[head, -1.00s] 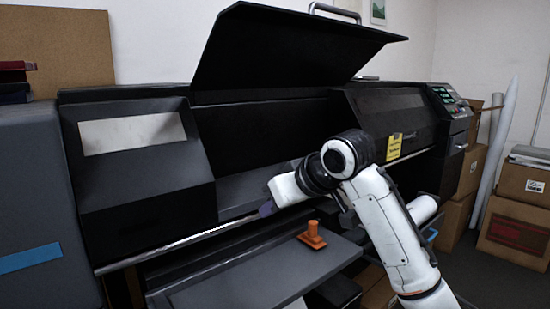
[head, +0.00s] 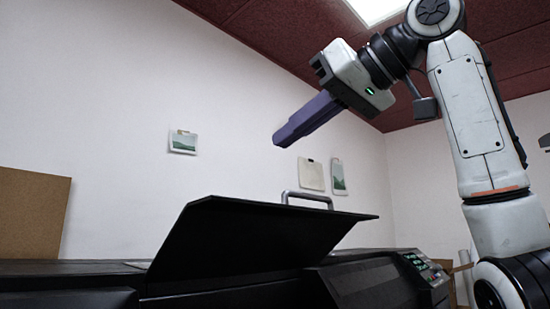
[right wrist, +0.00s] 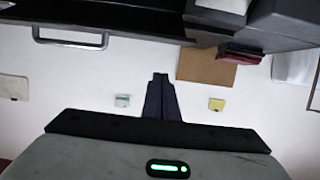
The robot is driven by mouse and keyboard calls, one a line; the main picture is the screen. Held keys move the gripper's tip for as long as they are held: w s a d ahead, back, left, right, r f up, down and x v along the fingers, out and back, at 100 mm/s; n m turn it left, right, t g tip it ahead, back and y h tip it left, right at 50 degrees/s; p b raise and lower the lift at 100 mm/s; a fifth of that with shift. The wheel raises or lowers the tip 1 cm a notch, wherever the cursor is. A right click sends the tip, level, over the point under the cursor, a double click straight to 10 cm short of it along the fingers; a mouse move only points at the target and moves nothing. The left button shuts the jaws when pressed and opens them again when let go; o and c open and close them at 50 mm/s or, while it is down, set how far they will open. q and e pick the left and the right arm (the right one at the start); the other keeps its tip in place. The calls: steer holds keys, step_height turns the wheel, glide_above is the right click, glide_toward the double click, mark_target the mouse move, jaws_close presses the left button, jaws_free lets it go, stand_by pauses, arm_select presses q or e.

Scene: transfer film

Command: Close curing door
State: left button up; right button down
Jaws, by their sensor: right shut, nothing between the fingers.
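The curing door (head: 255,241) is a black panel raised and tilted open on top of the black printer (head: 375,285). A silver handle (head: 307,198) stands on its upper edge. My right gripper (head: 280,138) is raised above the door, up and slightly left of the handle, with its purple fingers shut and empty, touching nothing. In the right wrist view the fingers (right wrist: 161,95) are together against the white wall, and the handle (right wrist: 70,38) shows at the upper left. My left gripper is in neither view.
A control panel (head: 425,267) with green lights is at the printer's right end. A brown board (head: 32,213) leans at the left. Small pictures (head: 183,142) hang on the white wall. The air around the raised gripper is clear.

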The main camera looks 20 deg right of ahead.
steer(key=w+a+f, duration=0.3)
steer(key=w+f, duration=0.4)
steer(key=shift+w, duration=0.25)
